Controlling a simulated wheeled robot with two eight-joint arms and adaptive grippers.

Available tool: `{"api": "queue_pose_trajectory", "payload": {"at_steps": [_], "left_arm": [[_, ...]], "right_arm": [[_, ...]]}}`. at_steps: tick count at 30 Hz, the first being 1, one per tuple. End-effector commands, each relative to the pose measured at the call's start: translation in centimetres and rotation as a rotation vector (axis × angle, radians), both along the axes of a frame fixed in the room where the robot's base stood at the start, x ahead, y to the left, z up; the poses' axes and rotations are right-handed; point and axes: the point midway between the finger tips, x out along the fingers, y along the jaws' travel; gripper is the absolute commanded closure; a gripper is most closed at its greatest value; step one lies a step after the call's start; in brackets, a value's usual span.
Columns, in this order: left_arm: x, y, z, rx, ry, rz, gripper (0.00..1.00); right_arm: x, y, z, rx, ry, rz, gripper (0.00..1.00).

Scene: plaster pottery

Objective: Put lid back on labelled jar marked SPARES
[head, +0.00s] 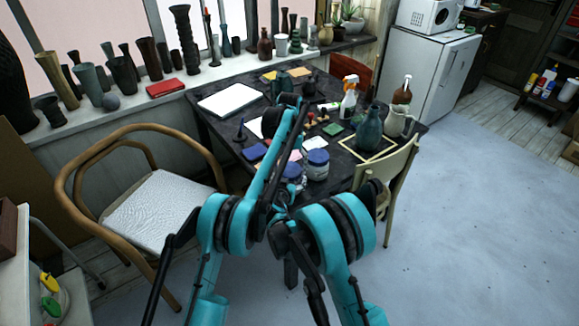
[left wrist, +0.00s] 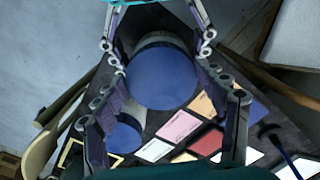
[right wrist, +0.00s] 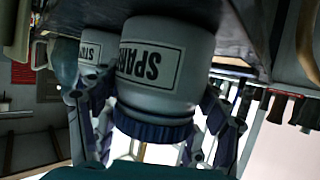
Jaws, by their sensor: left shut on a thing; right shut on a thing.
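The white SPARES jar (right wrist: 165,62) stands near the table's front edge, upside down in the right wrist view. Its blue lid (right wrist: 150,128) is at the mouth, with no clear gap visible. In the left wrist view the lid (left wrist: 163,75) covers most of the jar body. My left gripper (left wrist: 163,84) is shut on the lid from above. My right gripper (right wrist: 157,108) is shut on the jar, its fingers at either side. In the head view the lid (head: 292,170) is partly hidden by my left arm; both fingertips are unclear there.
A similar blue-lidded jar (head: 317,167), its label starting "STO" in the right wrist view (right wrist: 92,52), stands close beside. Coloured cards, a spray bottle (head: 349,98) and a grey-green vase (head: 369,128) are farther back. Chairs flank the table at left (head: 160,205) and right (head: 393,168).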

Motion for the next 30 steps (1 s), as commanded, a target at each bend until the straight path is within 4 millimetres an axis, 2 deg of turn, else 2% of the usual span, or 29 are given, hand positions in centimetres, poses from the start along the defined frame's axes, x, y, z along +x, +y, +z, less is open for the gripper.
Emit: {"api": "queue_pose_trajectory", "payload": {"at_steps": [4,8,30], "left_arm": [[0.0,0.1,0.0,0.000,-0.001,-0.082,0.47],[0.1,0.2,0.1,-0.001,-0.001,-0.338,0.47],[1.1,0.3,0.0,-0.004,-0.001,-2.204,0.48]], "right_arm": [[0.0,0.0,0.0,0.001,0.001,0.000,1.00],[0.0,0.0,0.0,0.001,0.001,0.000,1.00],[0.0,0.0,-0.1,0.001,0.002,0.000,1.00]]}}
